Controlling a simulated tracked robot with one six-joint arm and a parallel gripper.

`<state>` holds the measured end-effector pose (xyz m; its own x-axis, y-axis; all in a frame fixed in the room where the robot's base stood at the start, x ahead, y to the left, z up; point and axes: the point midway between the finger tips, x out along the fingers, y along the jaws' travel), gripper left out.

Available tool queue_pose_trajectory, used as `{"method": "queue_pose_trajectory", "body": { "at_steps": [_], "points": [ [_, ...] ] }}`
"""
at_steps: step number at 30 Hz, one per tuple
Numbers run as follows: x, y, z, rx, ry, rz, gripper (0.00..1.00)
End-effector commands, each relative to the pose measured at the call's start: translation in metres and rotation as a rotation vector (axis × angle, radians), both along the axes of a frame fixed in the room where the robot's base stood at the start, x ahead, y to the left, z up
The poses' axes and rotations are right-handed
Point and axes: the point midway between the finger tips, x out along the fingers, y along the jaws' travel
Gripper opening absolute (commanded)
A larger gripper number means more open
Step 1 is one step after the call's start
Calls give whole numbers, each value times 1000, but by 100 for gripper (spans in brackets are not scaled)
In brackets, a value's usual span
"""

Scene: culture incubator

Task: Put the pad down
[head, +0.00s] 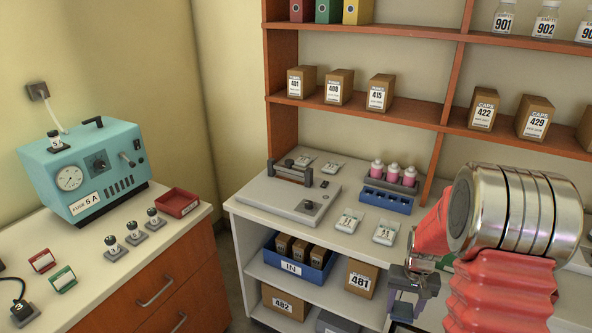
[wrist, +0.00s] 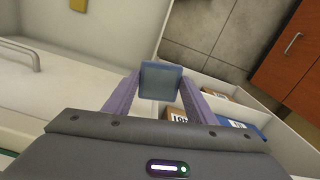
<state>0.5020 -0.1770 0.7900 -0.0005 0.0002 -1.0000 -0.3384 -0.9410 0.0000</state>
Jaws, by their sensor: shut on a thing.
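My gripper (head: 408,300) hangs in front of the white shelf unit, at the lower right of the head view. In the wrist view its two purple-grey fingers are shut on a small square blue-grey pad (wrist: 160,81). The pad is held at the fingertips, in the air, with its flat face toward the wrist camera. I cannot make the pad out clearly in the head view.
Below are a blue IN bin (head: 318,272) and boxes. A teal machine (head: 85,170) stands on the left counter.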

Motion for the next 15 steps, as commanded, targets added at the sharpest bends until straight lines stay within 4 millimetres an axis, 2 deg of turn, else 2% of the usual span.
{"method": "queue_pose_trajectory", "body": {
  "at_steps": [1, 9, 15],
  "points": [
    [10, 15, 14, -2, -6, 30, 30],
    [47, 87, 76, -2, -6, 177, 30],
    [64, 142, 114, -1, -4, 282, 30]
  ]
}}
